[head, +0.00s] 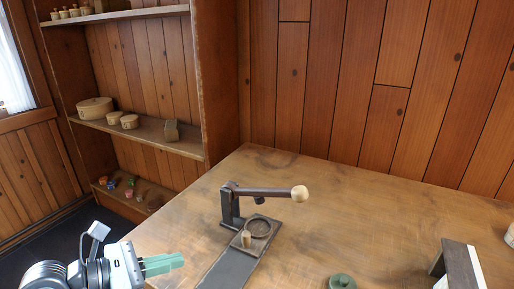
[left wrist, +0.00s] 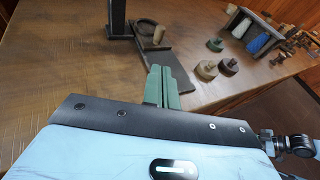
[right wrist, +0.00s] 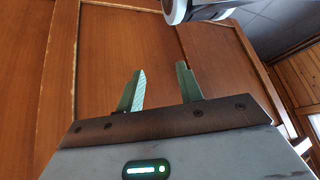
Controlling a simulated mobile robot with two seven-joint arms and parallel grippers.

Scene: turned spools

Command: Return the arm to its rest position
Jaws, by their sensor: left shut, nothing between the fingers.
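My left gripper (head: 163,264) is at the lower left of the head view, over the left edge of the wooden table (head: 310,183). Its green fingers are together with nothing between them, as the left wrist view (left wrist: 162,83) also shows. My right gripper (right wrist: 161,80) shows only in the right wrist view. Its two green fingers are apart and empty, in front of brown wooden panels. It is out of the head view.
A dark lever press (head: 232,205) with a round wooden knob stands on the table, right of my left gripper. A green spool (head: 342,282) and a dark-framed rack (head: 458,268) are at the front right. A shelf unit (head: 200,85) stands behind at left.

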